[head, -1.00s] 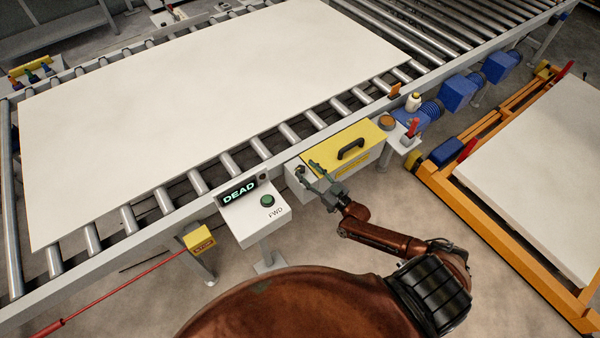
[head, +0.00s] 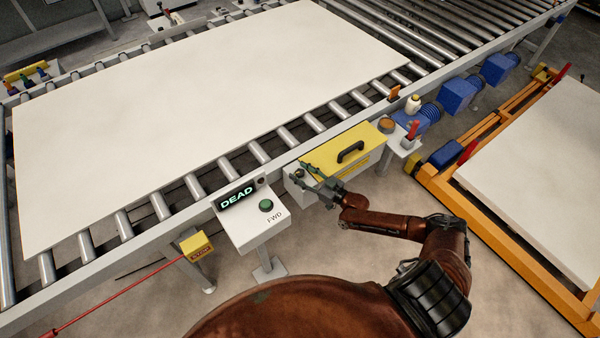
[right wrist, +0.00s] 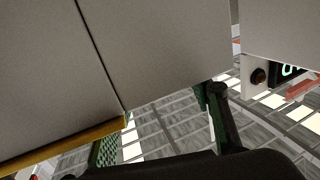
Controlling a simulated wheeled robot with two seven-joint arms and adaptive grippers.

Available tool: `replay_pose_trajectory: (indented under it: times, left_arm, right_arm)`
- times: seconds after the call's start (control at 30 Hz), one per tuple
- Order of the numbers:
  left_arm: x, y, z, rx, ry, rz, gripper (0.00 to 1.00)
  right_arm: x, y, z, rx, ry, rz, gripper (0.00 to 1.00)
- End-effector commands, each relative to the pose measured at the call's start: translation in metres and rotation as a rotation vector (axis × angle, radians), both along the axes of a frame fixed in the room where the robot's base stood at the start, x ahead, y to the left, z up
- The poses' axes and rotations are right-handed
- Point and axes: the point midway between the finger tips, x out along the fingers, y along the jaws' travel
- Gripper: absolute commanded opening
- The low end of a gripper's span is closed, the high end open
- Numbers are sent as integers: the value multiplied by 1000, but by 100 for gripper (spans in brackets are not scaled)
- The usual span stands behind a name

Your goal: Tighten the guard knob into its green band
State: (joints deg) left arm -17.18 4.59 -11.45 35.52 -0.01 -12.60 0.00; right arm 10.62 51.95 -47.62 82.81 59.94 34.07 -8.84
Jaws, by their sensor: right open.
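The guard is a yellow cover (head: 330,150) with a black handle (head: 350,151) on a light grey box beside the roller conveyor. A small dark round part, perhaps the guard knob, shows at the box's left end among my fingers; I cannot make out a green band. My right gripper (head: 300,172) is open at that end of the box; whether it touches is unclear. In the right wrist view its two fingers (right wrist: 162,132) stand apart with nothing between them, below a grey face and a yellow edge (right wrist: 70,145). My left gripper is not in view.
A large pale panel (head: 200,120) lies on the rollers. A yellow switch box (head: 195,246) with a red cord is further left. An orange lift frame (head: 480,230) stands right.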

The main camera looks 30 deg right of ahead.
Motion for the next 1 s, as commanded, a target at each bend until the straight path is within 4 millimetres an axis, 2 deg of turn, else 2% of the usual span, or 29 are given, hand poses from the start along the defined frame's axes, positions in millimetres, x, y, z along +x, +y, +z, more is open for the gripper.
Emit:
replay_pose_trajectory:
  times: [0.3,0.9,1.0]
  left_arm:
    - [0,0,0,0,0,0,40]
    - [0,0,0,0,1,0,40]
    - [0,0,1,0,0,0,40]
  right_arm:
    - [2,1,0,0,-1,0,44]
    - [2,1,0,0,-1,0,3]
    - [2,1,1,1,-2,-3,3]
